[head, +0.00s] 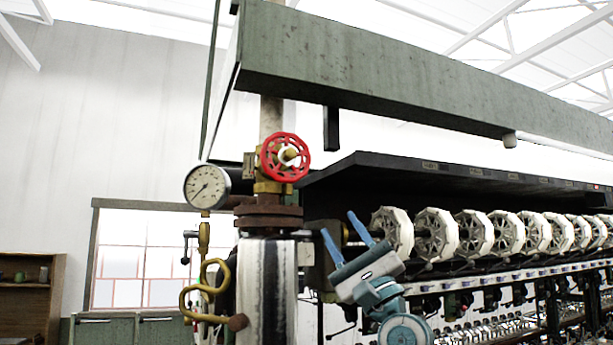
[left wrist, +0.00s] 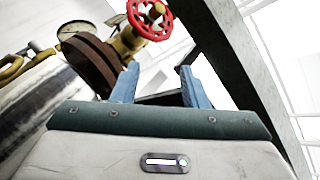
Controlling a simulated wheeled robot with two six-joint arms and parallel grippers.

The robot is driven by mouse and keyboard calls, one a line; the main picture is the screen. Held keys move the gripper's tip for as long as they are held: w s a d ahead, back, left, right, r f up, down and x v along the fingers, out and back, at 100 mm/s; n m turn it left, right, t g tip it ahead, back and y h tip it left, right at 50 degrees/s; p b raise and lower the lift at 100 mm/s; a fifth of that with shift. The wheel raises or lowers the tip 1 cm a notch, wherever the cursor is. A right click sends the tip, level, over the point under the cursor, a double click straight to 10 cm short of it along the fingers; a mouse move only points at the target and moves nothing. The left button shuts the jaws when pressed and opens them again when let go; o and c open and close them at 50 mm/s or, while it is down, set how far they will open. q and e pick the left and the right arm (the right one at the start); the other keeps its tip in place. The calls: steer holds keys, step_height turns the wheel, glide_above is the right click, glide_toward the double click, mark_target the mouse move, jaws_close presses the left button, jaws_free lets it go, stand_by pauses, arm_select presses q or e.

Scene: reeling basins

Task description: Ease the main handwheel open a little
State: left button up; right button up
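The main handwheel (head: 285,157) is a red spoked wheel on a brass valve, above a rusty flange on a vertical pipe in the head view. It also shows in the left wrist view (left wrist: 149,17), at the top, beyond the fingertips. My left gripper (head: 344,236) is below and to the right of the wheel, apart from it. Its two blue fingers stand apart with nothing between them, and they show in the left wrist view (left wrist: 158,78) too. My right gripper is in neither view.
A round pressure gauge (head: 207,187) sits left of the valve, with a curled brass pipe (head: 203,291) below. A green beam (head: 400,80) runs overhead. A row of white reels (head: 437,234) under a dark shelf (head: 450,180) stands to the right of my gripper.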

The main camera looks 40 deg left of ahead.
mark_target(292, 154)
arm_select(q)
steer(key=s+a+r+n+t+h, duration=0.2)
steer(key=s+r+n+h, duration=0.1)
steer(key=r+n+h, duration=0.4)
steer(key=s+a+r+n+t+h, duration=0.1)
steer(key=s+r+n+t+h, duration=0.3)
steer(key=r, duration=0.5)
steer(key=shift+g+h, duration=0.6)
steer(key=shift+h, duration=0.1)
steer(key=x, duration=0.7)
steer(key=shift+w+a, duration=0.1)
steer(key=shift+w, duration=0.05)
steer(key=c, duration=0.9)
steer(key=shift+o, duration=0.2)
steer(key=n+p, duration=0.1)
steer(key=n, duration=0.1)
steer(key=shift+r+n+p, duration=0.1)
steer(key=shift+n+p, duration=0.2)
steer(key=shift+p, duration=0.1)
steer(key=n, duration=0.3)
steer(key=shift+p, duration=0.35)
